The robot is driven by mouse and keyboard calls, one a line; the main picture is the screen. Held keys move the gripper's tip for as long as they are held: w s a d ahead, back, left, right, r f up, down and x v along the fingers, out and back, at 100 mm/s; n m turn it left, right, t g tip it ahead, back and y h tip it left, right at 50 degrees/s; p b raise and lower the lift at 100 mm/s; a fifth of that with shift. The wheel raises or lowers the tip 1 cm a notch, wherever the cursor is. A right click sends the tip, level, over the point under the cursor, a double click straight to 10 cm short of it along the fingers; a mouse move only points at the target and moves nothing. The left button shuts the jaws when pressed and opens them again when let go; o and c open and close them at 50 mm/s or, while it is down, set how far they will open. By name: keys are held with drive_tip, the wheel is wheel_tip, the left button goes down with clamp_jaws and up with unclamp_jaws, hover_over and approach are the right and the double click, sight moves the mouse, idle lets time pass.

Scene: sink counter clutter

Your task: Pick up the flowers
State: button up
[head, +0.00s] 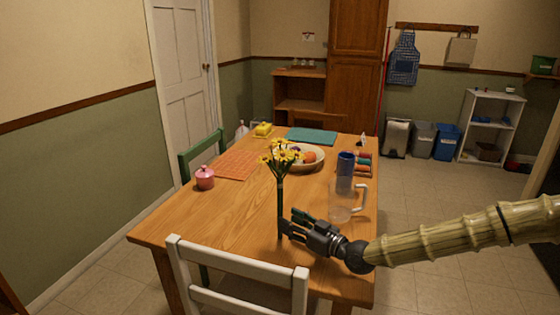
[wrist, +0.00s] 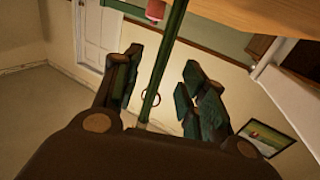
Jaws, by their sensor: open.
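The yellow flowers (head: 281,158) stand upright near the front of the wooden table, their blooms above long green stems. The lower part is slim and dark; I cannot tell whether it is stems or a narrow vase. My gripper (head: 290,222) is at the lower stem, coming in from the right. In the wrist view the green stem (wrist: 157,75) runs between the two spread fingers of my gripper (wrist: 162,72), with gaps on both sides. The gripper is open. The blooms are out of the wrist view.
A fruit bowl (head: 312,165) is behind the flowers. A pink jar (head: 204,178) stands left. A white chair (head: 235,268) is in front.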

drive_tip(key=x, duration=0.4)
drive_tip(key=shift+w+a, duration=0.25)
drive_tip(key=shift+a, duration=0.05)
clamp_jaws()
